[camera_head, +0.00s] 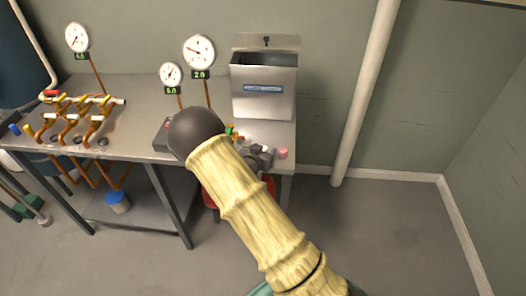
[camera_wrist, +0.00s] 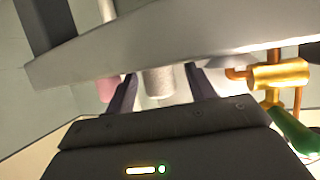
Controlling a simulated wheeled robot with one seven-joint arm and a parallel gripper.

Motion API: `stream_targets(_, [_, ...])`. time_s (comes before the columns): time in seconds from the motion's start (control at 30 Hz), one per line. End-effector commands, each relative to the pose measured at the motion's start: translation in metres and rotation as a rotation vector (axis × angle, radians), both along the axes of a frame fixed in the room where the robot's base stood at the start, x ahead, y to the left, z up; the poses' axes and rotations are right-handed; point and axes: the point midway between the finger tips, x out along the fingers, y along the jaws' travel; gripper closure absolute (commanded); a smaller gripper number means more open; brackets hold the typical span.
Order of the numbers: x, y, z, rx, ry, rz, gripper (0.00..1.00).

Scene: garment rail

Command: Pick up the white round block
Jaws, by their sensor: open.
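The white round block (camera_wrist: 160,84) shows in the wrist view as a pale cylinder against a broad grey surface. My gripper (camera_wrist: 160,73) is open, with one dark finger on each side of the block. Small gaps seem to show between the fingers and the block, so it is not clasped. In the head view my gripper (camera_head: 262,158) is low over the right end of the bench, partly behind my arm. I cannot make out the white block there.
A pink block (camera_wrist: 107,86) is close beside the left finger; it also shows on the bench (camera_head: 283,153). Orange (camera_wrist: 280,75) and green (camera_wrist: 294,130) parts are at the right in the wrist view. A metal box (camera_head: 264,102) stands behind, and gauges (camera_head: 199,51) to the left.

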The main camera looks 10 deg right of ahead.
Motion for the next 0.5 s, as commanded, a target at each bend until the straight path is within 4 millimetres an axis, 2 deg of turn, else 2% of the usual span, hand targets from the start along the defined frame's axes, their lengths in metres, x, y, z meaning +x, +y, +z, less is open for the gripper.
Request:
stream_targets(0.17, [-0.0001,0.0001,0.0002,0.000,0.000,0.000,0.46])
stream_targets(0.27, [-0.0001,0.0001,0.0002,0.000,0.000,0.000,0.61])
stream_targets(0.43, [-0.0001,0.0001,0.0002,0.000,0.000,0.000,0.94])
stream_targets(0.5, [-0.0001,0.0000,0.0004,-0.001,-0.001,0.000,0.94])
